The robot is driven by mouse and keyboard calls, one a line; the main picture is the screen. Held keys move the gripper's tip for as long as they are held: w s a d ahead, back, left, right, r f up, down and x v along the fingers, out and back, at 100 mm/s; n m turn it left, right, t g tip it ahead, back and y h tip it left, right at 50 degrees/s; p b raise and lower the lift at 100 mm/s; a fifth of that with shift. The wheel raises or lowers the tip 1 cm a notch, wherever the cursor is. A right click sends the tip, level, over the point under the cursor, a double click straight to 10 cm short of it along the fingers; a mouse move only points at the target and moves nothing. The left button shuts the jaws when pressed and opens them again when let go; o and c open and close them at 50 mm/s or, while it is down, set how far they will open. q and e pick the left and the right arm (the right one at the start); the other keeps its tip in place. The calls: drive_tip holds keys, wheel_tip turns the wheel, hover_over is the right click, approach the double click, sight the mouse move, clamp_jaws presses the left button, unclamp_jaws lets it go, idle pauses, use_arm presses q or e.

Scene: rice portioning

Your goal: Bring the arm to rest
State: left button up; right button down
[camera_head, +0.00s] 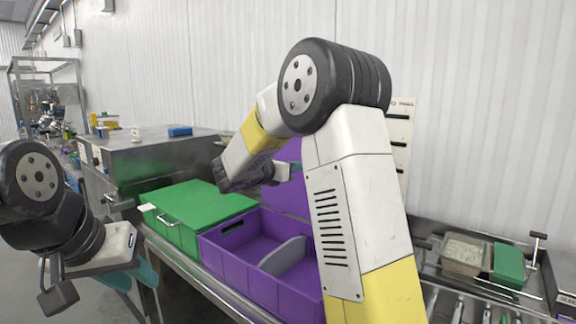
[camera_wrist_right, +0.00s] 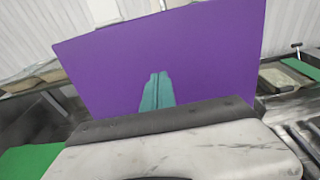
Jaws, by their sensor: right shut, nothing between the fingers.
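My right arm rises through the middle of the head view and bends over the purple bin (camera_head: 243,272). My right gripper (camera_head: 295,167) is mostly hidden behind the arm, with a bit of teal finger showing against the purple panel (camera_head: 291,192). In the right wrist view, the teal fingers of the right gripper (camera_wrist_right: 157,88) are together and empty, with the purple panel (camera_wrist_right: 210,60) behind them. My left gripper (camera_head: 147,272) is low at the left, with teal fingers partly showing; its opening is unclear.
A steel counter (camera_head: 150,155) is behind. At right are a container of grain (camera_head: 463,250) and a green container (camera_head: 509,264).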

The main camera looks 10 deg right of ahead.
drive_tip(key=shift+s+a, duration=0.15)
drive_tip(key=shift+a, duration=0.05)
drive_tip(key=s+d+f+m+g+y, duration=0.3)
drive_tip(key=s+m, duration=0.3)
drive_tip(key=s, duration=0.4)
drive_tip(key=s+d+f+m+g+y, duration=0.25)
drive_tip(key=s+m, duration=0.35)
drive_tip(key=s, duration=0.3)
drive_tip(key=s+a+f+m+t+y, duration=0.1)
drive_tip(key=s+a+m+y, duration=0.8)
drive_tip(key=s+a+m, duration=0.2)
drive_tip(key=s+m, duration=0.2)
drive_tip(key=s, duration=0.2)
drive_tip(key=shift+s+a, duration=0.2)
drive_tip(key=shift+a, duration=0.15)
